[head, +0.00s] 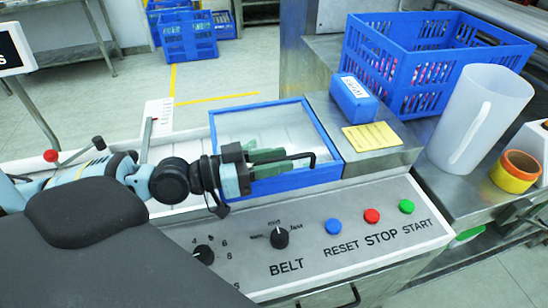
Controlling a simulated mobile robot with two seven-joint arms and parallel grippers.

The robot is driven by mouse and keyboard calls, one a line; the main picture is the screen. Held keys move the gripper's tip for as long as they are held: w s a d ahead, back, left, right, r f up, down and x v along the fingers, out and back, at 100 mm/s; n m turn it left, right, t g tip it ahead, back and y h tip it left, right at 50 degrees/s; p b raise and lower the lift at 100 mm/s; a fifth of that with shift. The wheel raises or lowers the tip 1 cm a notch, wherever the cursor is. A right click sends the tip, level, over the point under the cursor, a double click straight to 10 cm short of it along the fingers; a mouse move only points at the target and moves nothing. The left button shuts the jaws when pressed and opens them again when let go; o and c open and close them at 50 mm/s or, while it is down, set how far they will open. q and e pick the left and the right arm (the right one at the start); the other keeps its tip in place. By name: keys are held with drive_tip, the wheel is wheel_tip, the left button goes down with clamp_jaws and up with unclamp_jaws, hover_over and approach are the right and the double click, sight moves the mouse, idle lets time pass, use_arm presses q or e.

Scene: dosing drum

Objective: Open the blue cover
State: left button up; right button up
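The blue cover (327,136) is a blue frame with a clear panel, lying shut or nearly shut on the machine behind the control panel. A black bar handle (308,154) sits on its right part. My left gripper (272,160) comes in from the left over the cover, its greenish fingers at the handle. The handle's left end is hidden by the fingers, and I cannot tell whether they are closed on it. My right gripper is out of view.
The control panel (350,250) with a belt knob and reset, stop and start buttons lies in front. To the right stand a blue wipes box (354,99), yellow notes (371,136), a blue crate (424,62), a white jug (480,118) and tape rolls (515,172).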

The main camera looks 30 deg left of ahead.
use_arm(q)
clamp_jaws()
idle(0.3)
drive_tip(key=shift+w, duration=0.1)
